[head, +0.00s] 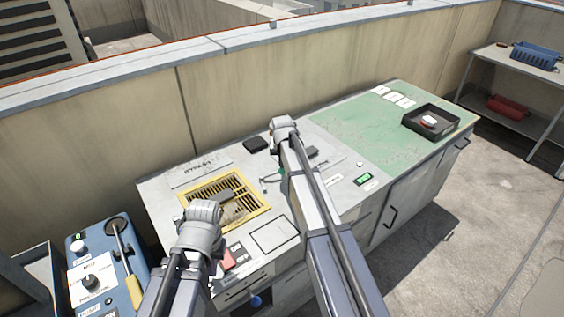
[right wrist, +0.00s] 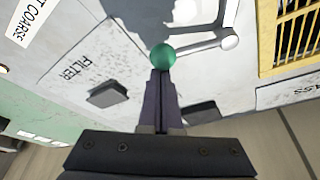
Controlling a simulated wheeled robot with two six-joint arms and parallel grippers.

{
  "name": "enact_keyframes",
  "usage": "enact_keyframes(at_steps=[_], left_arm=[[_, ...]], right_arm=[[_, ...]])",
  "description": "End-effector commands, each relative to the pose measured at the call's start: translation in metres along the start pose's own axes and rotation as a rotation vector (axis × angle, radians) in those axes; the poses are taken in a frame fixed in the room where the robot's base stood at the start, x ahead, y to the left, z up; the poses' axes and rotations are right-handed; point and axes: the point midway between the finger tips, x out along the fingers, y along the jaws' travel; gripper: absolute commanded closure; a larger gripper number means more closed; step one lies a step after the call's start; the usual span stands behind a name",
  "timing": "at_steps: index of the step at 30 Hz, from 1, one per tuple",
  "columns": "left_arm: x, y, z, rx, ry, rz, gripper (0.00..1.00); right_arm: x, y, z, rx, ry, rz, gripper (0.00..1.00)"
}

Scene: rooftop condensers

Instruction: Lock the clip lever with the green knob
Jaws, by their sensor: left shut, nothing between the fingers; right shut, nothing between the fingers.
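The green knob (right wrist: 163,57) is a small ball in the right wrist view, at the tips of my right gripper (right wrist: 160,72). The right fingers are shut with nothing between them; I cannot tell whether they touch the knob. A pale lever-like part (right wrist: 205,44) with a silver round end lies beside the knob; how it joins the knob is unclear. In the head view, a bit of the green knob (head: 282,172) shows beside my right arm, which hides the right gripper.
A dark block (right wrist: 108,95) sits by the FILTER label, and another (right wrist: 200,113) is right of my right fingers. The bench has a green mat (head: 350,125) with a black tray (head: 455,128). A blue box (head: 135,292) stands at left. A wall runs behind.

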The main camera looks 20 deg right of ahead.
Motion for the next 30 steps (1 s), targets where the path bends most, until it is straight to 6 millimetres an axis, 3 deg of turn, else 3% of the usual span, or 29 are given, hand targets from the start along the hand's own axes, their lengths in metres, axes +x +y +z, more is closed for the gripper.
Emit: enact_keyframes(at_steps=[11,30], left_arm=[[0.000,0.000,0.000,0.000,0.000,0.000,1.00],[0.000,0.000,0.000,0.000,0.000,0.000,1.00]], right_arm=[[-0.005,0.004,0.013,0.141,0.000,0.052,1.00],[-0.021,0.004,0.058,0.693,0.000,0.257,1.00]])
